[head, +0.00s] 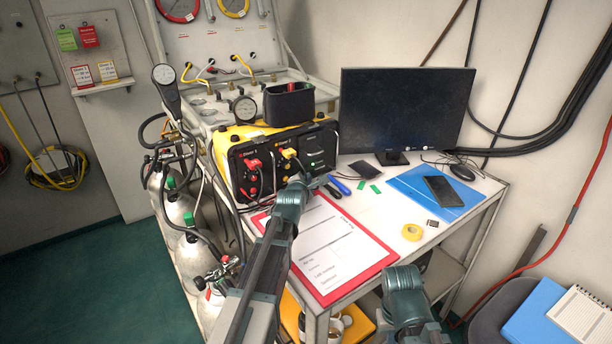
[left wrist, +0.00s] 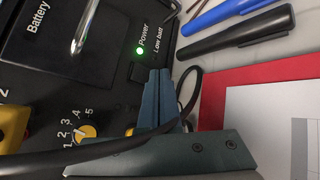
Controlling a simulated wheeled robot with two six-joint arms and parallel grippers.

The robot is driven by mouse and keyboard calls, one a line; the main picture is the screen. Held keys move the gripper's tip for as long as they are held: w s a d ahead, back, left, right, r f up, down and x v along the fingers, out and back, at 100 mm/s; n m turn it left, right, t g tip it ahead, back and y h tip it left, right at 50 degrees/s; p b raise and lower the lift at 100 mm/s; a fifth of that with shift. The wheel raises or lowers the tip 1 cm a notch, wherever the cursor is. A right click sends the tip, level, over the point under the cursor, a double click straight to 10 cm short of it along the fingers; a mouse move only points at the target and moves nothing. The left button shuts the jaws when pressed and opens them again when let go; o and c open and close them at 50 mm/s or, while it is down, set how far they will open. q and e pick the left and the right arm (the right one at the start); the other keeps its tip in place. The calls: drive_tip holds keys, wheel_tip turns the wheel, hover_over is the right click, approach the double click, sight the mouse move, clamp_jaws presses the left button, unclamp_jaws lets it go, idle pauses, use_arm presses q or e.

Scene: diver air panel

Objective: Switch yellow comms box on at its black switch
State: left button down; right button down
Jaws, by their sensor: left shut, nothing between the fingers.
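The yellow comms box (head: 228,135) stands on the left part of the bench, its black front panel facing me. A green light by the word Power (left wrist: 140,50) is lit on that panel; it also glows in the head view (head: 318,163). My left gripper (head: 303,180) is at the panel's lower right. In the left wrist view its fingertips (left wrist: 159,72) are together and empty, beside the Low batt label.
A red clipboard (head: 377,262) with paper lies in front of the box. A blue pen (head: 340,185) and a black marker (left wrist: 235,32) lie close by. A monitor (head: 405,110), a blue folder (head: 410,183) and yellow tape (head: 412,232) are to the right. Gas cylinders (head: 180,212) stand left.

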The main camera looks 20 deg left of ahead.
sight(319, 195)
use_arm(q)
drive_tip(key=shift+d, duration=0.1)
drive_tip(key=shift+s+d+r, duration=0.1)
drive_tip(key=shift+s+d, duration=0.35)
drive_tip(key=shift+d, duration=0.05)
drive_tip(key=shift+s+d+r+p, duration=0.15)
drive_tip(key=shift+s+d+p, duration=0.05)
drive_tip(key=shift+s+d, duration=0.7)
drive_tip(key=shift+s+d+r+p, duration=0.15)
drive_tip(key=shift+s+d, duration=0.5)
drive_tip(key=shift+d, duration=0.4)
